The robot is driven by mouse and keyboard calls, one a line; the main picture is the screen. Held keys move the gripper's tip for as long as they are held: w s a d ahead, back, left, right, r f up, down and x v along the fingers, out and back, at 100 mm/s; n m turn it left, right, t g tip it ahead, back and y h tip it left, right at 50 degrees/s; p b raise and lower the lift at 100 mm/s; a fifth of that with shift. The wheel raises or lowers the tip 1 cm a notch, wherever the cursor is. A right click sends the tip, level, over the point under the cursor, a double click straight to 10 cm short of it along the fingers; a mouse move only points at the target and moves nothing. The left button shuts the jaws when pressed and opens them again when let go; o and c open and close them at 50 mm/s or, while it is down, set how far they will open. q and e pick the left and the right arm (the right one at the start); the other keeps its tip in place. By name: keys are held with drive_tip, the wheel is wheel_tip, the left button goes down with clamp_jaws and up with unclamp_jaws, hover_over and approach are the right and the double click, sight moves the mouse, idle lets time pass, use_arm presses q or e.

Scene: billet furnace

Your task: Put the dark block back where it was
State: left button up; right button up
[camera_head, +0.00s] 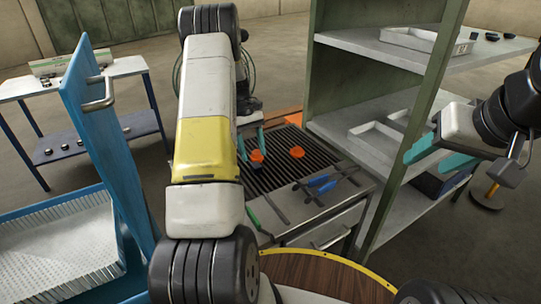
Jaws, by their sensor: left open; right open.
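I cannot pick out the dark block with certainty. Small dark pieces (491,36) lie on the upper shelf at the right, beside a pale tray. My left gripper (251,144) points down over the slatted grey top (270,177), its teal fingers open. An orange piece (257,157) shows just below its fingertips; I cannot tell whether they touch. A second orange piece (297,152) sits to its right on the slats. My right gripper (437,158) is open in front of the green shelf unit, with nothing visible between its teal fingers. My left arm hides part of the slatted top.
The green shelf unit (375,85) has an upright post near my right gripper. Pale trays (376,133) lie on its middle shelf. Blue-handled tools (322,183) lie on the slatted top's front. A blue panel with a handle (100,150) and a table (130,66) stand left.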

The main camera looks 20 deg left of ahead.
sight(256, 164)
use_arm(q)
drive_tip(key=x, duration=0.4)
drive_tip(key=shift+f, duration=0.1)
clamp_jaws()
